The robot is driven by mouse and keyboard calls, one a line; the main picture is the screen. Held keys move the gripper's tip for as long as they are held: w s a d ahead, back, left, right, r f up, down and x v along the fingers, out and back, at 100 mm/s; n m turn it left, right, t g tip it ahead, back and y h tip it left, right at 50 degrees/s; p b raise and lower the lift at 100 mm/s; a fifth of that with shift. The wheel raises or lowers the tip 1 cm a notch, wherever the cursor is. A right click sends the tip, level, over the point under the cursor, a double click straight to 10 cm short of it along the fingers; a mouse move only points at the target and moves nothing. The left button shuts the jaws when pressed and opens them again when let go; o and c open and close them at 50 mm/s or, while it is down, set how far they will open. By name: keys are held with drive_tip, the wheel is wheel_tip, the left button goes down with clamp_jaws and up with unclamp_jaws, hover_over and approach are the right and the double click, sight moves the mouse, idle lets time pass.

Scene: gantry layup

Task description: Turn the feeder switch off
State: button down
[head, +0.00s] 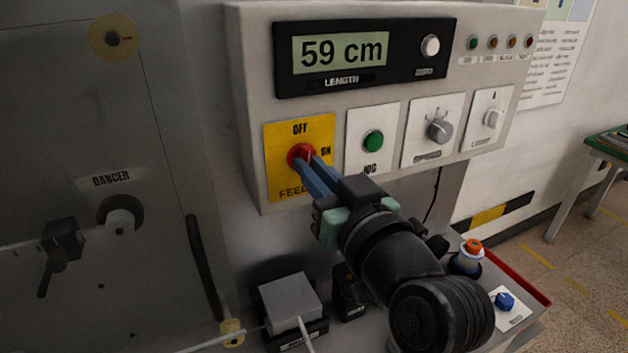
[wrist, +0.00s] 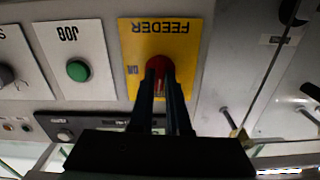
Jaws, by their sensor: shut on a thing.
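The feeder switch is a red rotary knob (head: 295,152) on a yellow plate (head: 276,174) marked OFF at the top, ON at the right and FEEDER below. My gripper (head: 307,162) reaches it from the lower right, with its two blue fingers shut on the knob's raised handle. In the wrist view the plate (wrist: 193,37) appears upside down, and the red knob (wrist: 159,62) sits between the tips of my gripper (wrist: 160,80). The fingers cover part of the knob and lettering. I cannot tell exactly which mark the handle points to.
A green JOG button (head: 373,141), a grey knob (head: 439,130) and a white knob (head: 493,118) sit to the right on the same panel. A length display (head: 342,52) reads 59 cm above. A grey box (head: 289,301) stands below.

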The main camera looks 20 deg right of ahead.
drive_tip(key=shift+n+b, duration=0.3)
drive_tip(key=shift+n, duration=0.3)
drive_tip(key=c, duration=0.9)
unclamp_jaws()
drive_tip(key=shift+s+d, duration=0.15)
drive_tip(key=shift+s, duration=3.1)
drive_tip(key=shift+s+d, duration=0.1)
drive_tip(key=shift+s, duration=3.15)
